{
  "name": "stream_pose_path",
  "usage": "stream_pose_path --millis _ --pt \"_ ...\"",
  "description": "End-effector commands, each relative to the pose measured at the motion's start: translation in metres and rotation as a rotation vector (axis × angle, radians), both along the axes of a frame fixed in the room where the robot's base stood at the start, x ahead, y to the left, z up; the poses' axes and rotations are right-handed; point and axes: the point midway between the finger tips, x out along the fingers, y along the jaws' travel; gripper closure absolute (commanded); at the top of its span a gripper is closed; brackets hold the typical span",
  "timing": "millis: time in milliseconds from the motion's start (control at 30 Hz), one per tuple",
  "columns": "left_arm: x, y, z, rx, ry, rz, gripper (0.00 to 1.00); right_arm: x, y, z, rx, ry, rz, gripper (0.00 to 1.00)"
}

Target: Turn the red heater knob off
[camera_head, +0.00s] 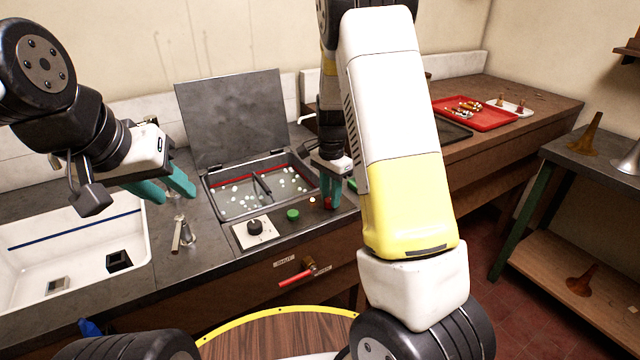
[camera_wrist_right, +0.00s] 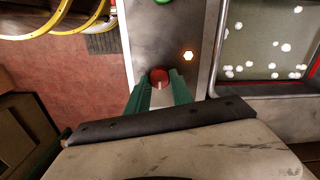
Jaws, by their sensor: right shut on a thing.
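The red heater knob (camera_head: 327,203) is on the front panel of the tank at its right end. In the right wrist view the red knob (camera_wrist_right: 159,74) sits between the green fingertips, with a short pale mark on its near side. My right gripper (camera_wrist_right: 160,84) is pointed down and shut on it. In the head view the right gripper (camera_head: 331,192) stands over the knob, and its fingers partly hide it. My left gripper (camera_head: 176,196) is open and empty above the counter, between the sink and the tank.
A lit orange lamp (camera_head: 312,203), a green button (camera_head: 293,214) and a black dial (camera_head: 255,227) share the panel. The open tank (camera_head: 215,205) holds liquid with white blobs. A red-handled valve (camera_head: 296,278) sticks out below. A red tray (camera_head: 495,121) lies at the back right.

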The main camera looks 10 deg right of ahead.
Motion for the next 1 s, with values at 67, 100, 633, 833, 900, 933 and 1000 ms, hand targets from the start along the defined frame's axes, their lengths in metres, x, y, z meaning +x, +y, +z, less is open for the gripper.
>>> stream_pose_path --millis 67,100,633,833,900,933,1000 --pt "0.0000 0.0000 0.0000 0.000 0.000 0.000 0.64 0.0002 0.0000 0.0004 0.001 -0.001 0.008 1.00" --pt "0.0000 0.0000 0.0000 0.000 0.000 0.000 0.64 0.0002 0.0000 0.0004 0.001 -0.001 0.014 1.00" --pt "0.0000 0.0000 0.0000 0.000 0.000 0.000 0.64 0.0010 0.0003 0.0007 0.001 -0.002 0.362 1.00" --pt "0.0000 0.0000 0.0000 0.000 0.000 0.000 0.64 0.0013 0.0003 0.0009 0.001 -0.002 0.552 1.00" --pt "0.0000 0.0000 0.0000 0.000 0.000 0.000 0.64 0.0014 0.0010 0.0010 0.001 -0.002 0.620 1.00" --pt "0.0000 0.0000 0.0000 0.000 0.000 0.000 0.64 0.0015 0.0006 0.0009 0.000 -0.002 0.649 1.00" --pt "0.0000 0.0000 0.0000 0.000 0.000 0.000 0.64 0.0015 0.0012 0.0009 0.001 -0.002 0.715 1.00"
